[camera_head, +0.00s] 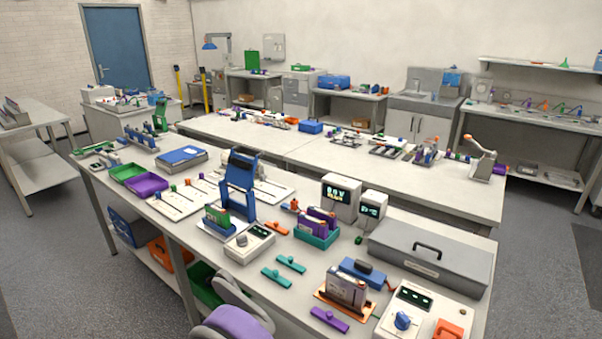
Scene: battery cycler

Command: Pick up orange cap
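A small flat orange piece with a raised knob, which looks like the orange cap (277,228), lies on the near workbench (240,285). It sits right of the blue and green battery block (217,221) and left of the teal tray (317,238). Similar caps lie nearer: two teal ones (277,277) and a purple one (329,319). Another small orange piece (293,206) stands just behind; its shape is too small to tell. Neither of my grippers shows; only rounded grey and purple parts, probably mine, show at the bottom edge.
A white box with a dial (250,243) stands close in front of the orange cap. Two display units (341,197), a grey case (428,258) and a battery on an orange tray (345,289) fill the right. A tall blue stand (240,180) rises behind left.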

